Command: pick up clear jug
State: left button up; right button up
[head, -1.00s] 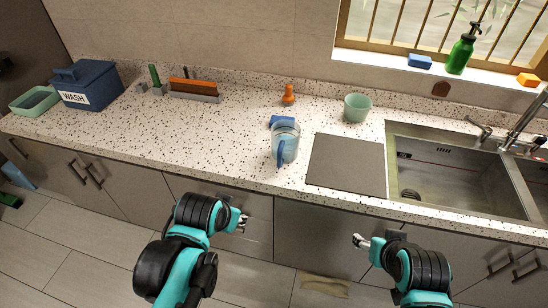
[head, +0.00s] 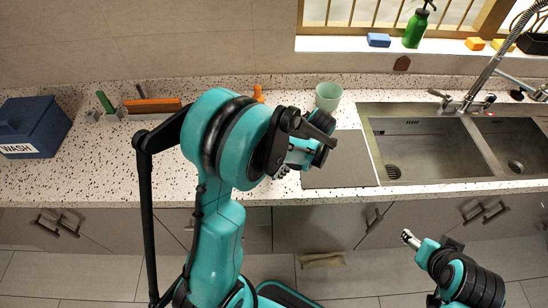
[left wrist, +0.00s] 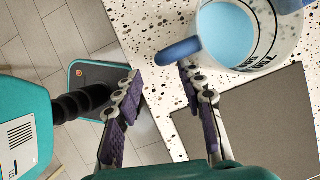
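The clear jug (left wrist: 238,38) stands on the speckled counter at the top of the left wrist view. It has dark markings, a pale blue area inside and a blue handle (left wrist: 178,52) sticking out to the left. My left gripper (left wrist: 160,78) is open and empty. Its fingertips are just short of the handle, with the right one closest; I cannot tell whether it touches. In the head view my left arm hides the jug. My right gripper (head: 410,239) is low at the right, in front of the cabinets and away from the counter; its opening is too small to read.
A grey board (head: 340,168) lies beside the jug, left of the sink (head: 425,150). A pale green cup (head: 328,97) and an orange object (head: 258,93) stand behind. The blue WASH box (head: 38,125) is far left.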

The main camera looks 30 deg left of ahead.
pick_arm(q)
jog(key=x, duration=0.4)
jog(key=b+x, duration=0.1)
jog(key=x, duration=0.1)
jog(key=shift+w+f, duration=0.2)
jog(key=shift+w, duration=0.1)
grip_shut()
